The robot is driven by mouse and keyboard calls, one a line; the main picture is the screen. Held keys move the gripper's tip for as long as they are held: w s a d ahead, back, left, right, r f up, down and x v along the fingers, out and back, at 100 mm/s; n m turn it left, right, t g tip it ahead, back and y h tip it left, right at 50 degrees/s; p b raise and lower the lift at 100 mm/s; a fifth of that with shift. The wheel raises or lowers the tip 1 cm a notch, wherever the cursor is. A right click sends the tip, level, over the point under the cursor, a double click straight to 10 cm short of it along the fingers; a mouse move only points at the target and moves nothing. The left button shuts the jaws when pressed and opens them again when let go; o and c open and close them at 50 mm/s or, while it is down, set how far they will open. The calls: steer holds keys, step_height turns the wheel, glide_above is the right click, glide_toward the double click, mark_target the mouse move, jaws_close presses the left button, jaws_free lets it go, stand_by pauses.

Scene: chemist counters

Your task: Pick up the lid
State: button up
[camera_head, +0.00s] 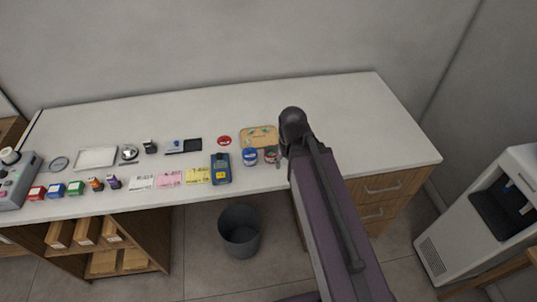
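A small red round disc that looks like a lid (224,141) lies flat on the white counter (330,95), left of the wooden tray. A blue-topped jar (250,158) stands near the counter's front edge. An open-looking jar with reddish contents (270,156) stands just right of it. My dark arm rises from the bottom and bends over the counter right of these jars. A small part of my gripper (280,157) seems to show beside the reddish jar. It is too small and too covered by my arm to tell its finger state or any contact.
A wooden tray (246,143) lies behind the jars, with a blue handheld device (221,174) to their left. Paper slips, small boxes and a scale-like machine (14,185) line the left side. The counter's right end is clear. A grey bin (240,240) stands on the floor.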

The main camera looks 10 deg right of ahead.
stand_by(0.4)
steer(key=c, duration=0.4)
steer(key=shift+o, duration=0.2)
